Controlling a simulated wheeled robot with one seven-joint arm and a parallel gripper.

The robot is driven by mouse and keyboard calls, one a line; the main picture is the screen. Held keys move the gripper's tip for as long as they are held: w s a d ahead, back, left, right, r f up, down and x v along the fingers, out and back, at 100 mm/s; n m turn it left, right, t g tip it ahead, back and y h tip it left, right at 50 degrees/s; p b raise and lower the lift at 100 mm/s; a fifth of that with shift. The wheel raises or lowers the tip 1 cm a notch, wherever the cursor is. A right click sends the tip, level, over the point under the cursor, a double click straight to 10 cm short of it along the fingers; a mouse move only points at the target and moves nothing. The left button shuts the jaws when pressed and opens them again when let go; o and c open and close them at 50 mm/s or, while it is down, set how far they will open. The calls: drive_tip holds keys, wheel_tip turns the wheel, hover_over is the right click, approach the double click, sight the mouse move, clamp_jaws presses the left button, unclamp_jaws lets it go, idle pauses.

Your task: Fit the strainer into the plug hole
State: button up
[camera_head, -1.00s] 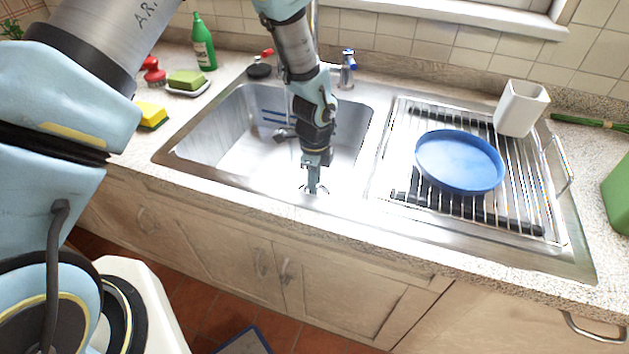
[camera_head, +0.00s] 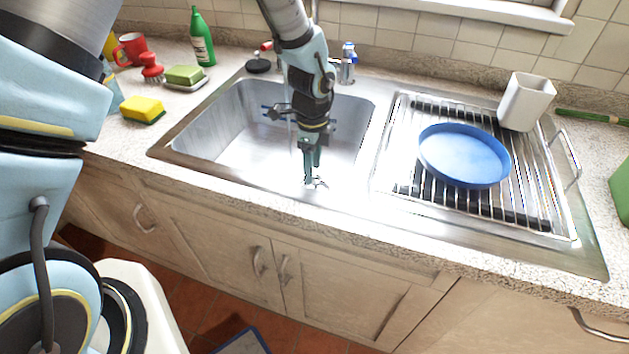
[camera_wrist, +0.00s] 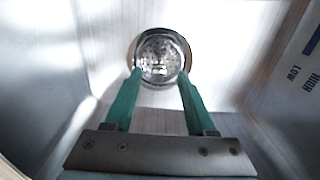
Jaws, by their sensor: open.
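The strainer (camera_wrist: 160,57) is a round, shiny metal cup with a perforated middle, seen from above in the wrist view. In the head view my gripper (camera_head: 314,181) points down over the front right of the sink basin (camera_head: 225,130). The strainer cannot be made out clearly there.
The basin walls stand close on both sides in the wrist view. A drying rack (camera_head: 405,180) with a blue plate (camera_head: 463,155) and a white cup (camera_head: 526,102) stands right of the basin.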

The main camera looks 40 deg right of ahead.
wheel_tip(320, 180, up, 6)
drive_tip(key=shift+b, duration=0.3)
drive_tip(key=w+a+r+n, duration=0.4)
drive_tip(key=w+a+n, duration=0.25)
drive_tip(key=a, duration=0.45)
drive_tip(key=w+a+r+n, duration=0.3)
drive_tip(key=w+a+n, duration=0.4)
drive_tip(key=a, duration=0.4)
drive_tip(key=s+a+r+n, duration=0.2)
drive_tip(key=a+n, duration=0.5)
drive_tip(key=a, duration=0.2)
drive_tip(key=s+a+r+n+t, duration=0.1)
drive_tip(key=s+a+r+n, duration=0.1)
drive_tip(key=a+n, duration=0.6)
drive_tip(key=shift+s+a+t, duration=0.3)
drive_tip(key=shift+s+a, duration=0.1)
drive_tip(key=shift+a, duration=0.55)
